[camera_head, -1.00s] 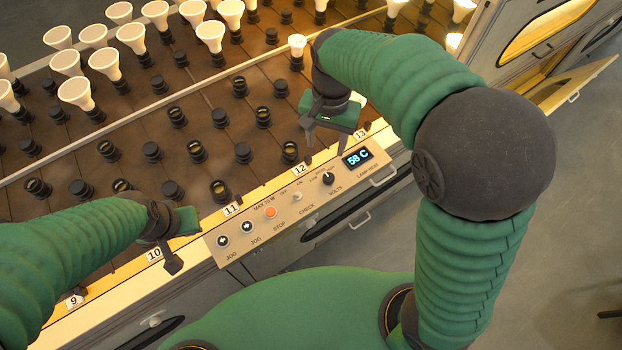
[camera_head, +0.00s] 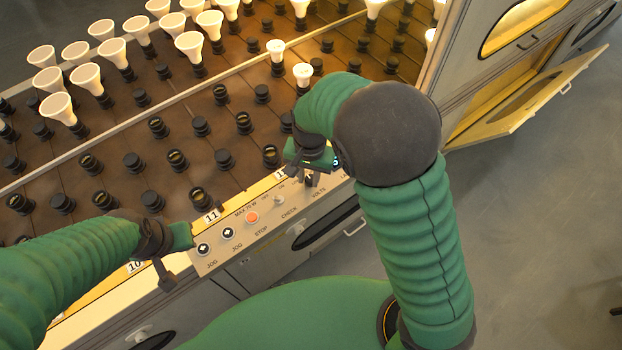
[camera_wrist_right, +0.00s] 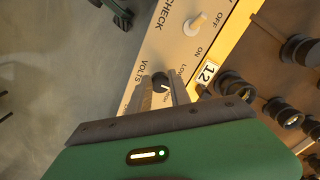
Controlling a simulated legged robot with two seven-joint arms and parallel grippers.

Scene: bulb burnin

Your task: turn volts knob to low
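The volts knob (camera_wrist_right: 160,80) is a small black dial with a white mark, on the beige control panel (camera_wrist_right: 178,48). In the right wrist view it sits between the fingertips of my right gripper (camera_wrist_right: 161,85), one finger on each side. The fingers are apart; I cannot tell whether they touch the knob. The printed words VOLTS and LOW show beside it.
The panel also holds two jog buttons (camera_head: 204,248), an orange stop button (camera_head: 252,217) and a check switch (camera_head: 278,200). Behind it is a brown rack of black sockets (camera_head: 133,162), with white bulbs (camera_head: 58,108) in some. An open cabinet door (camera_head: 530,100) is at the right.

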